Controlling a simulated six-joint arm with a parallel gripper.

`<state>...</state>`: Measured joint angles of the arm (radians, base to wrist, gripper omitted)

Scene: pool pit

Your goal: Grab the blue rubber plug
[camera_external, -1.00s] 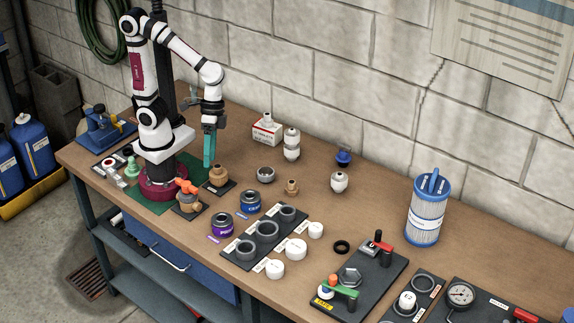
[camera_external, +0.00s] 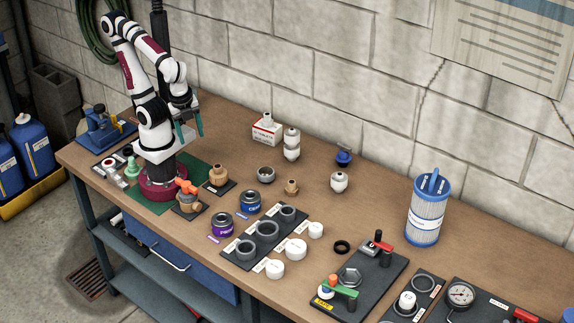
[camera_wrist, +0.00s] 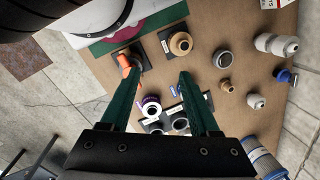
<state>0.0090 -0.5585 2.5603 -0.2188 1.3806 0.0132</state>
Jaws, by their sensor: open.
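The blue rubber plug (camera_external: 344,157) stands on the bench near the wall, just behind a white fitting. It also shows at the right of the wrist view (camera_wrist: 284,76). My gripper (camera_external: 191,133) is at the left of the external view, raised over the bench beside my arm's base and well apart from the plug. Its two green fingers are spread wide in the wrist view (camera_wrist: 155,85) with nothing held between them.
A white fitting (camera_external: 339,182) stands close in front of the plug. A taller white fitting (camera_external: 292,145) and a red-white box (camera_external: 266,131) stand to its left. A blue filter cartridge (camera_external: 427,210) stands to the right. Bench around the plug is mostly bare.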

